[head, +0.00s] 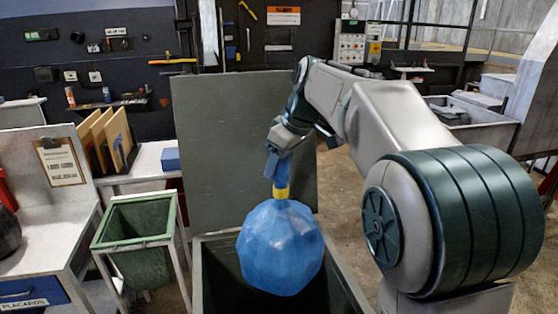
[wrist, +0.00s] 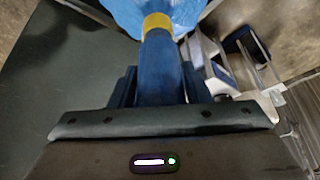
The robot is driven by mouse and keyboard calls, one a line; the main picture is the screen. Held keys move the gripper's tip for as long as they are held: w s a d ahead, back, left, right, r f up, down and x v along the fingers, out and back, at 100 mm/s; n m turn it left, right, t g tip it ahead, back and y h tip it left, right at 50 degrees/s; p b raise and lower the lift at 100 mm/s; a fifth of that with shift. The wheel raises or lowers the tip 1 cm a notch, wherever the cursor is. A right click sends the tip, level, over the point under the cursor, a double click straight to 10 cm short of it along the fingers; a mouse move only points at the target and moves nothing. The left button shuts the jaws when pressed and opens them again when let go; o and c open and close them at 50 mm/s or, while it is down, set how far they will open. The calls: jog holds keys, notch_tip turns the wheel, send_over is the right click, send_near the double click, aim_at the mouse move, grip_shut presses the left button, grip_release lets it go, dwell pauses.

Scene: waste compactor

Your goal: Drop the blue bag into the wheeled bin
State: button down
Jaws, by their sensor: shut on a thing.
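The blue bag (head: 281,248) is a faceted, tied sack with a yellow band at its neck. My gripper (head: 279,170) is shut on the bag's blue neck, above the yellow band. The bag hangs below it, in front of and over the open dark bin (head: 220,268), whose lid (head: 235,150) stands raised behind. I cannot tell how far the bag's bottom is from the bin's rim. In the wrist view the neck runs between the jaws (wrist: 160,90) to the yellow band, with part of the blue bag (wrist: 150,10) at the top edge. The bin's wheels are not visible.
A smaller open green bin (head: 140,240) in a metal frame stands left of the dark bin. A worktable (head: 60,225) with a clipboard is at far left. Behind are a bench with file boards (head: 107,140) and a tool wall. Floor shows at right.

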jog(key=shift+f+b, duration=0.65)
jog(key=shift+f, duration=0.45)
jog(key=c, duration=0.7)
grip_release()
jog(key=v, duration=1.4)
jog(key=shift+f, duration=0.15)
